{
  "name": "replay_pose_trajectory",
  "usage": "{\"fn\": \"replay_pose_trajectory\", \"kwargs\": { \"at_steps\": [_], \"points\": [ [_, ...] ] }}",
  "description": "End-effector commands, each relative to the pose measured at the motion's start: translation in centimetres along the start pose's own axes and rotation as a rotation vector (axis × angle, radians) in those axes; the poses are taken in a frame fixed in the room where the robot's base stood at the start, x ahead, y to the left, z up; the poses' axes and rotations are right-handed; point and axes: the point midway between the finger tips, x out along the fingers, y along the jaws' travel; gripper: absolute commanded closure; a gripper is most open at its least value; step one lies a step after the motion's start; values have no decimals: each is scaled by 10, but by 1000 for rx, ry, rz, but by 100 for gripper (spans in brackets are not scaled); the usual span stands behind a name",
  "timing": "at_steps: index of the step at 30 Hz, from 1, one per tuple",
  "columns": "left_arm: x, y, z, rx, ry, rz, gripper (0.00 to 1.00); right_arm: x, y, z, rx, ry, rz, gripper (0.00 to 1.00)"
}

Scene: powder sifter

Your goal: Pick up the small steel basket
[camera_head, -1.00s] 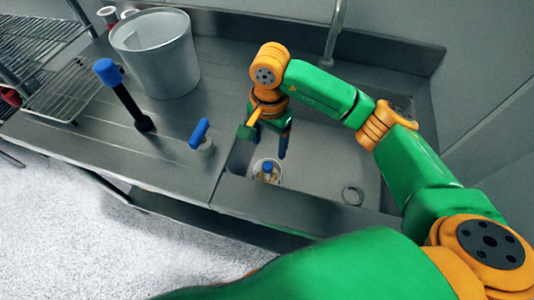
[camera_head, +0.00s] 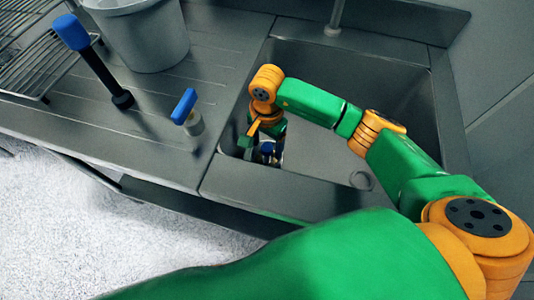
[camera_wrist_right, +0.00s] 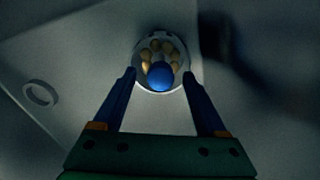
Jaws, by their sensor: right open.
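The small steel basket sits in the sink, mostly hidden by my right gripper in the head view. In the right wrist view, the basket (camera_wrist_right: 184,46) is a round, pale-rimmed cup. A blue round knob (camera_wrist_right: 160,77) and several tan lumps show inside it. My right gripper (camera_head: 264,151) points down into the sink close to the basket. In the right wrist view, the open right gripper (camera_wrist_right: 161,76) has one blue finger on each side of the basket's near part. I cannot tell whether they touch it. My left gripper is out of view.
The sink (camera_head: 325,150) has walls around the right arm. A loose ring (camera_head: 361,180) lies on its floor. On the counter left stand a short blue-handled tool (camera_head: 186,108), a tall blue-topped tool (camera_head: 92,62), a grey bucket (camera_head: 143,38) and a wire rack (camera_head: 38,65).

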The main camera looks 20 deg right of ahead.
Motion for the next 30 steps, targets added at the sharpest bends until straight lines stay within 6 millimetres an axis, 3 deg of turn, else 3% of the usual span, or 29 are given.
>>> {"fn": "replay_pose_trajectory", "kwargs": {
  "at_steps": [3, 9, 17, 30],
  "points": [
    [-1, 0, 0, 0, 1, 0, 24, 12, 0, 0, 0, 0, 1, 26],
    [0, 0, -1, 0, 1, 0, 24, 12, 0, 0, -1, 1, -1, 28],
    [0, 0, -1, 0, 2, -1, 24, 12, 0, 0, 0, 1, -1, 99],
    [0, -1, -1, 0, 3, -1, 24, 12, 0, 0, 0, 1, -1, 100]
  ]
}}
